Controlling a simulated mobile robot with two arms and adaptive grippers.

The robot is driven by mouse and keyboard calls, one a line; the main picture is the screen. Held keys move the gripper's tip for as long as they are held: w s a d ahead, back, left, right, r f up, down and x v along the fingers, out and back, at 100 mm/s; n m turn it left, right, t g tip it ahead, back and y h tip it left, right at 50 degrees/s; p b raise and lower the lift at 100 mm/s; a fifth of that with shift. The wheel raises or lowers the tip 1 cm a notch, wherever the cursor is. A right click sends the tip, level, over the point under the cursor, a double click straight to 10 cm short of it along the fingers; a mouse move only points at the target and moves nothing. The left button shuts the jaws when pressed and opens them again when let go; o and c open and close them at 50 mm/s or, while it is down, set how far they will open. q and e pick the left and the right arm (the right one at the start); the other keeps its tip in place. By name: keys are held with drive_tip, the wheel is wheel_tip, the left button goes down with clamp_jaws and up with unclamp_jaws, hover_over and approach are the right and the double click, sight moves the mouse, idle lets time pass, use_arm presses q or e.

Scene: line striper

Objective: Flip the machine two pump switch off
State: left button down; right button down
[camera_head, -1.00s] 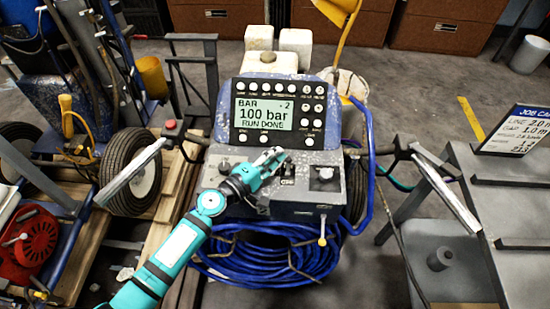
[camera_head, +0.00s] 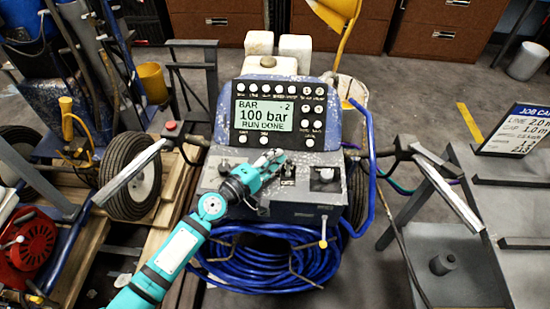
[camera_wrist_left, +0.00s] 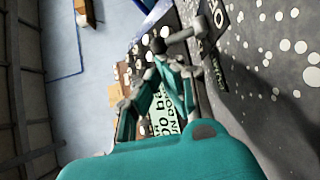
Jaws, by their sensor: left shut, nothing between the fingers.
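The line striper (camera_head: 300,209) stands in the middle of the head view, with a lit display (camera_head: 263,106) reading "100 bar" and "RUN DONE". A small dark switch (camera_head: 288,172) sits on the grey box below the panel. In the left wrist view a grey metal toggle lever (camera_wrist_left: 187,33) stands out beside a black label with white letters, partly cut off. My left gripper (camera_head: 272,158) is shut and empty, just left of the switch in the head view. In the left wrist view its fingertips (camera_wrist_left: 160,67) are near the lever; contact cannot be told. My right gripper is not in view.
A blue hose coil (camera_head: 265,262) hangs below the grey box. A handlebar (camera_head: 440,185) reaches out at the right. A job card (camera_head: 518,130) stands on the grey table at right. A second machine with a wheel (camera_head: 130,175) is at left.

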use_arm(q)
drive_tip(key=shift+s+r, duration=0.1)
drive_tip(key=shift+s, duration=0.95)
drive_tip(key=shift+s+a, duration=0.2)
drive_tip(key=shift+s, duration=0.05)
drive_tip(key=v, duration=1.1)
drive_tip(key=shift+r, duration=0.15)
drive_tip(key=shift+s, duration=0.2)
